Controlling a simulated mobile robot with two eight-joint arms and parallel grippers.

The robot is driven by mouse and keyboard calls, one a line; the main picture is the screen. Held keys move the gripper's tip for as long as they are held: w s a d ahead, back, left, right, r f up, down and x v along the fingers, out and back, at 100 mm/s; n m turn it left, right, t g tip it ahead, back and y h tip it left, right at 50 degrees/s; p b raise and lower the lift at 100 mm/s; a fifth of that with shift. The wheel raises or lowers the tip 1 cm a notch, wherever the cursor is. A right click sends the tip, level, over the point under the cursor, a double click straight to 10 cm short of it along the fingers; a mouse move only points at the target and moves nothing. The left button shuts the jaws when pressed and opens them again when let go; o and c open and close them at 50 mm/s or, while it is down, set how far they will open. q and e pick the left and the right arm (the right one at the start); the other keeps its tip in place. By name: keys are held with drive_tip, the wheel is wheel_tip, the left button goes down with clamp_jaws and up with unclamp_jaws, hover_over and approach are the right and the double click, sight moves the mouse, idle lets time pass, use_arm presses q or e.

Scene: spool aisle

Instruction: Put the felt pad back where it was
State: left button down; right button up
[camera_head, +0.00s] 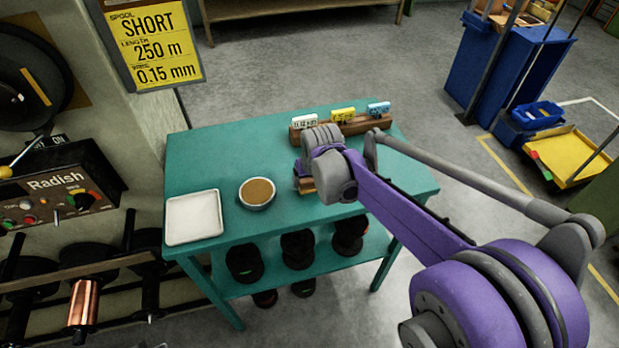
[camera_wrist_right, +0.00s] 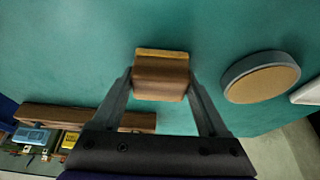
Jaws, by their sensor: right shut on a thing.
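A small brown block with a yellowish edge (camera_wrist_right: 161,80), which I take to be the felt pad, is between the two fingers of my right gripper (camera_wrist_right: 160,88). The fingers are shut on its sides. In the head view my right gripper (camera_head: 304,178) is over the middle of the teal table (camera_head: 225,155), and my wrist covers most of it. A little of the brown block shows below it. I cannot tell whether the block touches the table. My left gripper is not in view.
A round grey dish with a tan inside (camera_head: 257,193) and a white square tray (camera_head: 193,217) stand left of my gripper. A wooden rack (camera_head: 355,127) with three labelled cards lies along the back edge. Dark spools (camera_head: 298,249) sit on the lower shelf. The table's back left is clear.

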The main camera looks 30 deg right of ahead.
drive_tip(key=shift+f, duration=0.2)
drive_tip(key=o, duration=1.3)
drive_tip(key=shift+o, duration=0.2)
drive_tip(key=shift+r, duration=0.15)
